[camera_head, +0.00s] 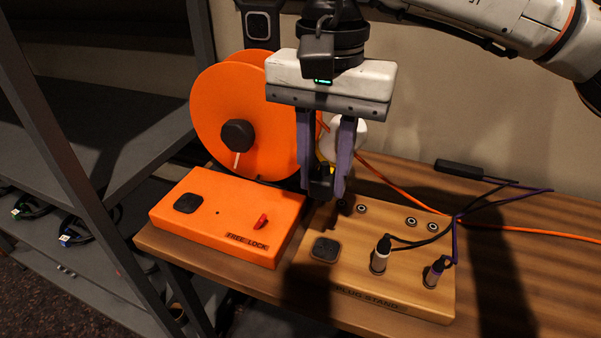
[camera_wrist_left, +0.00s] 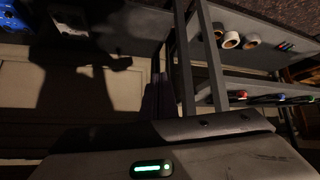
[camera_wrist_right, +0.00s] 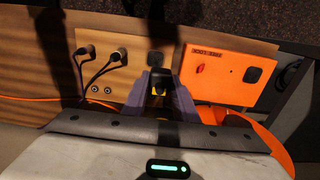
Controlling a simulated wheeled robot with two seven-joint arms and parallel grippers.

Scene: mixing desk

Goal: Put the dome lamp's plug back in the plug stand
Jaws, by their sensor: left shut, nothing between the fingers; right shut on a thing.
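The wooden plug stand (camera_head: 345,283) lies on the table. It also shows in the right wrist view (camera_wrist_right: 128,75). A plug with a white band (camera_head: 380,258) and a plug with a purple band (camera_head: 434,273) stand upright in it. My right gripper (camera_head: 322,188) points down over the stand's back left edge, shut on a dark plug (camera_wrist_right: 157,92) with a yellow part. The fingers partly hide this plug, and I cannot tell whether it touches the stand. A white rounded thing (camera_head: 350,131), perhaps the dome lamp, is partly hidden behind the gripper. My left gripper (camera_wrist_left: 159,80) is shut and empty, away from the stand.
An orange box (camera_head: 225,231) with a red switch sits left of the stand. An orange reel (camera_head: 220,95) stands behind it. Black, purple and orange cables cross the table (camera_head: 530,270) at the right. A metal shelf (camera_head: 100,110) stands at the left.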

